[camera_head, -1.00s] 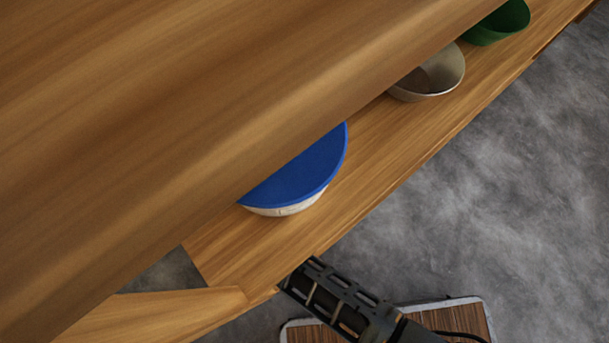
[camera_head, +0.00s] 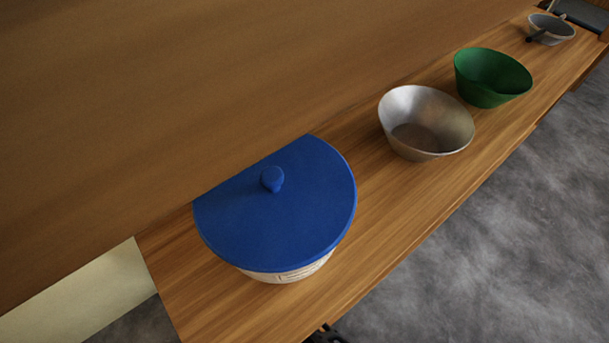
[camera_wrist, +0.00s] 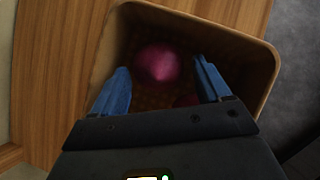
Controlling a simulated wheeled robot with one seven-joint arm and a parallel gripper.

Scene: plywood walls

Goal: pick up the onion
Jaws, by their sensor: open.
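A round reddish-purple onion (camera_wrist: 157,63) lies inside a brown, square-rimmed container (camera_wrist: 212,22) in the wrist view. A second reddish thing (camera_wrist: 187,100) shows partly lower in the container, mostly hidden by my gripper. My gripper (camera_wrist: 162,82) is open, its two blue fingers over the container, one to each side of the onion's lower part. The fingers hold nothing. I cannot tell how far above the onion they are. In the head view the onion and container are not seen, and only a dark bit of my arm (camera_head: 325,335) shows at the bottom edge.
A pot with a blue lid (camera_head: 290,215) stands on the wooden shelf (camera_head: 375,215). Further back are a metal bowl (camera_head: 425,122), a green bowl (camera_head: 492,78) and a small grey bowl (camera_head: 550,29). A large wooden surface covers the upper left. Grey floor lies to the right.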

